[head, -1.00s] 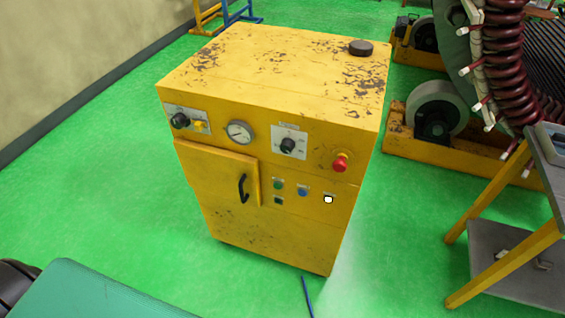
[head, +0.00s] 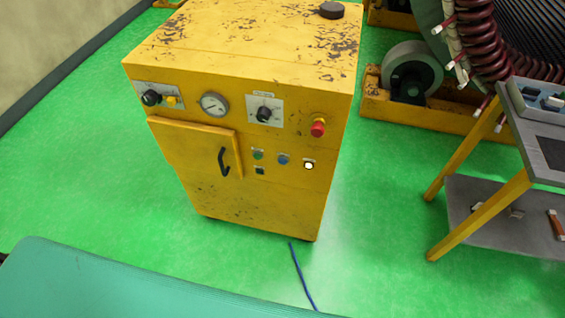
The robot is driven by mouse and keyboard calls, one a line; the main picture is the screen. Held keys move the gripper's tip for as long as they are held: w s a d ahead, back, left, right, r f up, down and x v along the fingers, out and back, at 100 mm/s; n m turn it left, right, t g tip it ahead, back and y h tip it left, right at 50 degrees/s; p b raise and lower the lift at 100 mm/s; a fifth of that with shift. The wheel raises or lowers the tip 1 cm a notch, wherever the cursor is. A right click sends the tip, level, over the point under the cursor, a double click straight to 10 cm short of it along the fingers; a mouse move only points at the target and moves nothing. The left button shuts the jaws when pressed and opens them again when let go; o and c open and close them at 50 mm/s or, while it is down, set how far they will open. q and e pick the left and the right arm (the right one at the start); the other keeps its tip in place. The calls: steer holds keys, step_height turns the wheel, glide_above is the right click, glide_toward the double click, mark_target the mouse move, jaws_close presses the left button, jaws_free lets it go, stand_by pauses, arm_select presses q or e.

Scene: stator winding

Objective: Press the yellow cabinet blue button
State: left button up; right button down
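The yellow cabinet (head: 265,205) stands on the green floor near the middle of the head view, its control face towards me. Its blue button (head: 283,159) sits on the right half of the front. A green button (head: 257,154) is to its left and a white button (head: 309,165) to its right. A small dark button (head: 260,171) is below the green one. A red knob (head: 318,128) is above and to the right. Neither of my grippers is in view, and nothing touches the blue button.
A teal surface (head: 120,285) fills the bottom left, in front of the cabinet. A grey-topped stand (head: 480,215) with yellow legs is at the right. Behind it is a large coil machine (head: 475,50). A blue cable (head: 299,272) lies on the floor. Green floor is clear left of the cabinet.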

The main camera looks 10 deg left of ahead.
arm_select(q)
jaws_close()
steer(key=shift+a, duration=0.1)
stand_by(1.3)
